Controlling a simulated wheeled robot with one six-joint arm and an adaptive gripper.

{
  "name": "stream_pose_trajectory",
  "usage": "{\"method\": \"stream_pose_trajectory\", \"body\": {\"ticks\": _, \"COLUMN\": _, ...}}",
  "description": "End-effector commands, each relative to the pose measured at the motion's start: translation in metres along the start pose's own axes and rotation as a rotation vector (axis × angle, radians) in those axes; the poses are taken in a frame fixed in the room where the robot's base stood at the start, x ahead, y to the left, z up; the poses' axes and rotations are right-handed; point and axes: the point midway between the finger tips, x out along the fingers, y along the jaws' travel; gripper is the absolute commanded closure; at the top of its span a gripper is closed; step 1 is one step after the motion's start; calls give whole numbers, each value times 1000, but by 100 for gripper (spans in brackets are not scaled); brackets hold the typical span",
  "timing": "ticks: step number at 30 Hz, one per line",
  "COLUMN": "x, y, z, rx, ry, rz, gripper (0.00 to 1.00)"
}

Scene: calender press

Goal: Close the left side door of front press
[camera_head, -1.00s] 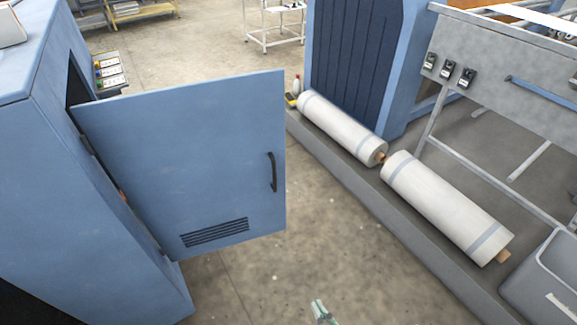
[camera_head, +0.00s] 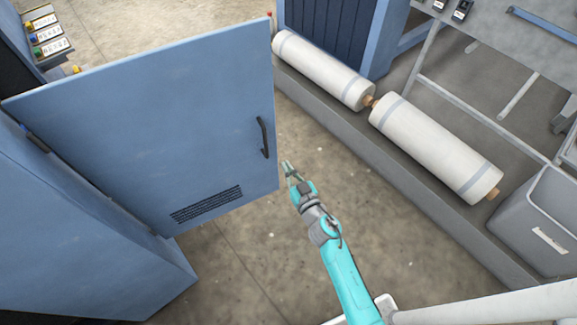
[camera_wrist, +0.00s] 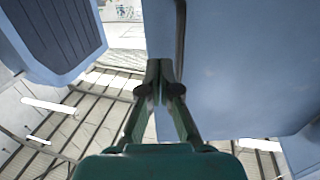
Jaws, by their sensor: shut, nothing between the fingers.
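The blue side door (camera_head: 170,115) stands open, hinged at its left edge to the blue press cabinet (camera_head: 80,235). It has a dark vertical handle (camera_head: 263,138) near its right edge and a slotted vent low down. My gripper (camera_head: 287,168) is shut and empty, just right of the door's free edge and a little below and right of the handle. In the wrist view, the closed fingertips (camera_wrist: 166,70) appear in front of the blue door (camera_wrist: 230,70), close to its edge. I cannot tell whether they touch it.
Two white rolls (camera_head: 435,145) lie along a grey raised strip on the right. A grey bin (camera_head: 535,225) stands at the lower right. Another blue panelled machine (camera_head: 325,30) is at the back. The floor (camera_head: 240,255) between door and rolls is clear.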

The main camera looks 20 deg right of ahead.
Motion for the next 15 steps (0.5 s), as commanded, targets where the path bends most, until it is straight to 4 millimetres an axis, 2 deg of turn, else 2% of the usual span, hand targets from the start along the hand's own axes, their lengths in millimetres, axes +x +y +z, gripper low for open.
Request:
{"method": "stream_pose_trajectory", "body": {"ticks": 3, "x": 24, "y": 0, "z": -1, "rx": -2, "ry": 2, "rz": 0, "gripper": 100}}
{"method": "stream_pose_trajectory", "body": {"ticks": 15, "x": 89, "y": 0, "z": 0, "rx": 1, "ry": 0, "rz": 0, "gripper": 100}}
